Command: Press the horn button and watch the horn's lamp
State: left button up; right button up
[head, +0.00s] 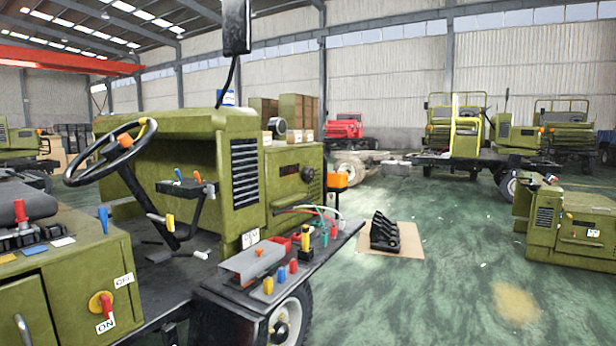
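Neither of my grippers shows in the head view. The black steering wheel (110,152) is at the left, on a tilted column above the chassis.
A green cabinet with a red ON/OFF switch (101,304) is at the lower left. Coloured levers (172,222) stand by the column. A side shelf (318,247) carries a grey box and several coloured knobs. Black pedals (384,232) lie on a floor board.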

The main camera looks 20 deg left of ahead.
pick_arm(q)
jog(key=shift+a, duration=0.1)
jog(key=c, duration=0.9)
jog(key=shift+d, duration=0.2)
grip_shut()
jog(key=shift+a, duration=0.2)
